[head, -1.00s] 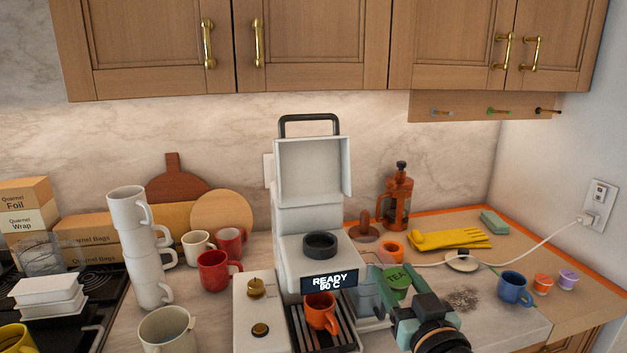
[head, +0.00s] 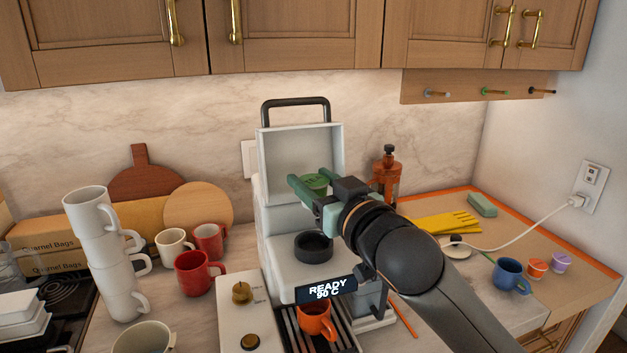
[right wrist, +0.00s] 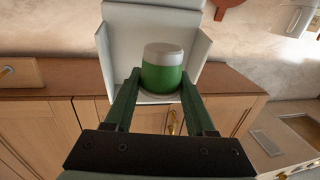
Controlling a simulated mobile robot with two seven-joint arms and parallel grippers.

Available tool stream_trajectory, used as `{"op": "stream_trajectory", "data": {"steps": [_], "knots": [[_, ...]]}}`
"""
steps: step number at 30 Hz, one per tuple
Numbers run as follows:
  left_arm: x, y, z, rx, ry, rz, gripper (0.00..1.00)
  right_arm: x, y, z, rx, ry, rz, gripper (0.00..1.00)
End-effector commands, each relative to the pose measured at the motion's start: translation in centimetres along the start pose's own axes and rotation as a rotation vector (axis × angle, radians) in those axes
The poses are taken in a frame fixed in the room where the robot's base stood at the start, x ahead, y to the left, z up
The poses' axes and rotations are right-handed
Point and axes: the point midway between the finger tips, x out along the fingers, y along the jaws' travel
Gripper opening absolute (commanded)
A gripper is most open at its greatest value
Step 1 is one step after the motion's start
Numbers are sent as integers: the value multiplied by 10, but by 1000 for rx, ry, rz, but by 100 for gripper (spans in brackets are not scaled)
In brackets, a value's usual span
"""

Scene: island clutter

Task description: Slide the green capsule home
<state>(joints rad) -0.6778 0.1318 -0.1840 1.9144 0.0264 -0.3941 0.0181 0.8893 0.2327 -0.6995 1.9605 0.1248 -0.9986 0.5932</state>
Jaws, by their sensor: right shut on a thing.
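The green capsule (head: 315,184) is between the fingers of my right gripper (head: 314,188), which is shut on it. In the right wrist view the capsule (right wrist: 162,72) shows a green body with a pale grey end, gripped between both fingers. The white coffee machine (head: 270,225) stands with its lid (head: 298,150) raised. Its round black capsule holder (head: 313,246) is open on top. The capsule is held above the holder, in front of the raised lid, apart from the holder. My left gripper is not in view.
An orange mug (head: 315,322) stands on the drip tray. A stack of white mugs (head: 112,250) and red mugs (head: 198,273) stand to the left. A blue mug (head: 510,274), more capsules (head: 537,267) and yellow gloves (head: 445,224) lie to the right.

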Motion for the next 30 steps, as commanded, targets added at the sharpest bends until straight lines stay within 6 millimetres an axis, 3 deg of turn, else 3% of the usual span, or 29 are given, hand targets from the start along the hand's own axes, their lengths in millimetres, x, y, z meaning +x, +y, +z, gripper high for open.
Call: {"op": "stream_trajectory", "data": {"steps": [21,30], "knots": [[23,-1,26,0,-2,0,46,-1,0,54,-1,-1,-8,5],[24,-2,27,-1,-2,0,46,-1,0,58,-1,-1,-7,5]]}}
